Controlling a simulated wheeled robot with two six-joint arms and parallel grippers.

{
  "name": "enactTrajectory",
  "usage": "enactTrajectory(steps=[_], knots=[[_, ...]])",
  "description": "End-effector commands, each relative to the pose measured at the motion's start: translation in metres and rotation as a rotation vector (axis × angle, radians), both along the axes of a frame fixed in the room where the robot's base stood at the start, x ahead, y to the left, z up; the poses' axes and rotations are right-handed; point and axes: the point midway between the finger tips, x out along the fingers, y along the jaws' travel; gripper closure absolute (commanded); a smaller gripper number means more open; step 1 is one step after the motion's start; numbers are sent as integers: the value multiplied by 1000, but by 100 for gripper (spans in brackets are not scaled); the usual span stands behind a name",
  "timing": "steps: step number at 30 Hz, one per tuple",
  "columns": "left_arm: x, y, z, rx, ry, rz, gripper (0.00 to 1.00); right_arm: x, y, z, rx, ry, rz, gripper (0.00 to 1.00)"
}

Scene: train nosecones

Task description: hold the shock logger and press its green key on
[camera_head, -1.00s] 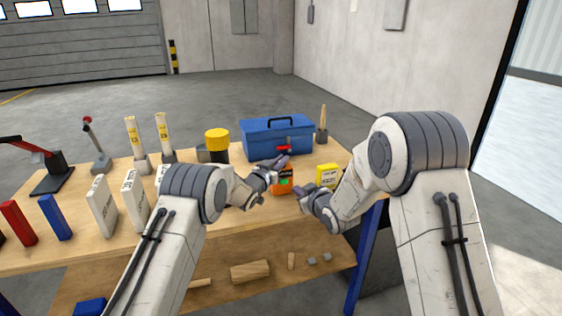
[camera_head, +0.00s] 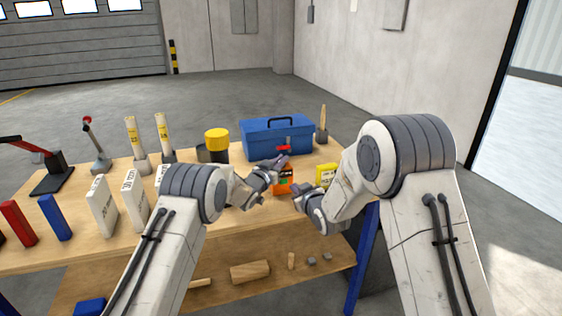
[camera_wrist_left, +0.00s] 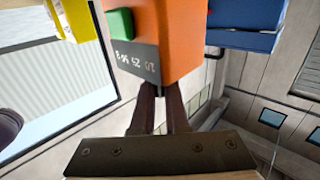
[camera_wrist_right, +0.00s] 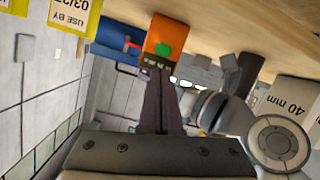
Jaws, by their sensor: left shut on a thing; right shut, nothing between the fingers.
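The shock logger is an orange box (camera_head: 283,186) at the front right of the workbench, partly hidden by my left gripper in the head view. It also shows in the left wrist view (camera_wrist_left: 180,35). Its green key (camera_wrist_left: 121,22) sits on the face with the dark lettered panel. My left gripper (camera_head: 279,161) is shut on the logger. My right gripper (camera_head: 297,189) is shut and empty, just right of the logger. In the right wrist view its fingertips (camera_wrist_right: 158,72) point at the logger's panel, below the green key (camera_wrist_right: 162,49); contact cannot be told.
A yellow box (camera_head: 326,175) stands right of the logger, near my right gripper. A blue toolbox (camera_head: 277,138) is behind. A yellow-capped container (camera_head: 217,140) and white labelled blocks (camera_head: 102,205) stand to the left.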

Motion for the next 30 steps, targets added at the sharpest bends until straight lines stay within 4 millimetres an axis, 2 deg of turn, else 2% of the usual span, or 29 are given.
enactTrajectory(steps=[3, 8, 15, 22, 26, 30], knots=[[0, 0, 1, -1, -2, 0, 100, 5, 10, -2, -3, -40, -78, 100], [0, 0, 1, -1, -2, 0, 100, 5, 13, -9, -38, -81, -227, 100], [0, 0, 1, -1, -2, 0, 100, -11, 7, -26, -129, -85, -437, 100], [0, 0, 1, -1, -2, 0, 100, -25, 1, -36, -184, -65, -536, 100], [0, 0, 1, -1, -2, 0, 100, -21, 2, -38, -192, -60, -549, 100], [0, 0, 1, -1, -2, 0, 100, -7, 6, -38, -190, -61, -550, 100]])
